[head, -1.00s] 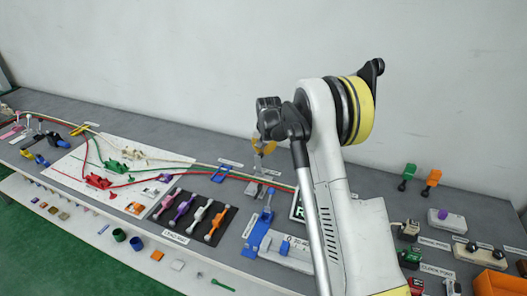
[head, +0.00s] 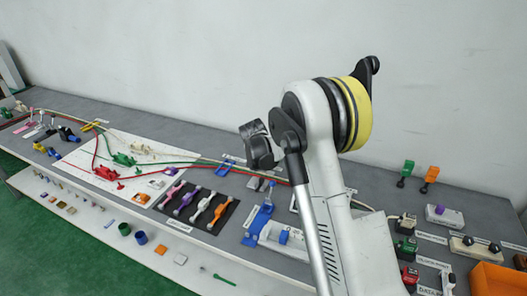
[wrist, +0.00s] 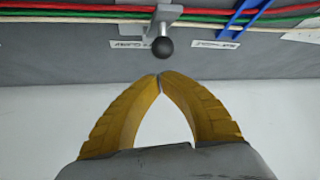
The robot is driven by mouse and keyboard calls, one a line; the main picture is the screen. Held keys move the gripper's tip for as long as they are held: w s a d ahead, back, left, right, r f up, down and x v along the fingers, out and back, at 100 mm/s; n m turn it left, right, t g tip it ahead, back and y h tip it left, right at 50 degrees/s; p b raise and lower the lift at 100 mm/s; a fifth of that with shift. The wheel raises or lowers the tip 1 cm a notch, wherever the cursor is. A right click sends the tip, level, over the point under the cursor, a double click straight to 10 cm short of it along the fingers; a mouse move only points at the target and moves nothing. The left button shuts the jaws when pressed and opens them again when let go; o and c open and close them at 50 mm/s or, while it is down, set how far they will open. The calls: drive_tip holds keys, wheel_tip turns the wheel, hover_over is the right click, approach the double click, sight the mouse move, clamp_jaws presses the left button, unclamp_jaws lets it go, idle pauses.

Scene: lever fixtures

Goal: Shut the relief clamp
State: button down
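A grey clamp with a black ball knob (wrist: 162,47) sits at the hoses in the wrist view, and its grey body (wrist: 168,14) shows behind the knob. A blue clamp (wrist: 243,16) stands to its right across the hoses; it also shows in the head view (head: 228,166). White labels lie by both, too blurred to tell which is the relief clamp. My gripper (wrist: 160,76) has yellow fingers whose tips meet, with nothing between them. The tips appear just short of the knob, apart from it in the picture. In the head view the fingers are hidden behind my wrist.
Red, green and white hoses (wrist: 90,13) run along the bench. A large blue clamp fixture (head: 259,220) and a dark board with several coloured levers (head: 198,207) lie toward the front. An orange bin (head: 497,279) is at the right. The wall stands behind the bench.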

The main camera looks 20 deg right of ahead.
drive_tip(key=shift+s+a+f, duration=0.15)
drive_tip(key=shift+s+a, duration=0.4)
drive_tip(key=shift+a, duration=0.05)
drive_tip(key=shift+s+a+f+b, duration=0.4)
drive_tip(key=shift+s+a+f, duration=0.05)
drive_tip(key=shift+s+a, duration=0.25)
drive_tip(key=shift+s+a+f+b, duration=0.7)
drive_tip(key=shift+s+a+f, duration=0.25)
drive_tip(key=shift+f, duration=0.25)
